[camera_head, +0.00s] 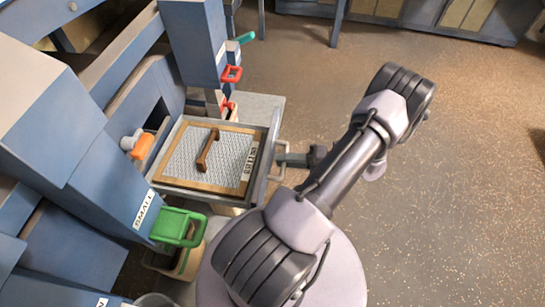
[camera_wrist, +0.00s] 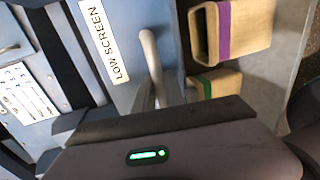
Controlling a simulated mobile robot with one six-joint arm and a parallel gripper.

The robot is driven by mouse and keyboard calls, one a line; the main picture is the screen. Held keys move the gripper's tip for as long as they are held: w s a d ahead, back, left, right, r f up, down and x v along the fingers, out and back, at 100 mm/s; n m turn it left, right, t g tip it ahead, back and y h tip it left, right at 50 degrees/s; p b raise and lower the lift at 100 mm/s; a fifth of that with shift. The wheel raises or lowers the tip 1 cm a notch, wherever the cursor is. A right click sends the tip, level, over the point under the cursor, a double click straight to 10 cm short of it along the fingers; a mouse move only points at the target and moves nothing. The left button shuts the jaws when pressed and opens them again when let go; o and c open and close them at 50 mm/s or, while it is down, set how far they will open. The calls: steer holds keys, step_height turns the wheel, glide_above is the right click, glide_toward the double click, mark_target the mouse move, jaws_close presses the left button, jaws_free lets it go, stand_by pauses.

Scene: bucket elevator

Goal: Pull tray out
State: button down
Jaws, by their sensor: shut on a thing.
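A pale handle (camera_head: 270,165) stands on the tray's front plate. My gripper (camera_head: 284,160) reaches it from the right and is shut on it. In the wrist view the pale handle (camera_wrist: 150,55) runs down between my fingers (camera_wrist: 157,97), against a blue-grey front labelled "LOW SCREEN". Where the fingers touch it is partly hidden.
Red handles (camera_head: 232,74) are behind. Wooden boxes (camera_wrist: 230,28) with purple and green bands stand close by. The floor to the right is open.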

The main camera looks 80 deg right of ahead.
steer(key=shift+v, duration=0.8)
steer(key=shift+f, duration=0.15)
steer(key=c, duration=1.4)
jaws_free()
steer(key=p+v, duration=0.2)
steer(key=v, duration=1.5)
steer(key=shift+s+p, duration=0.2)
steer(key=shift+p, duration=0.1)
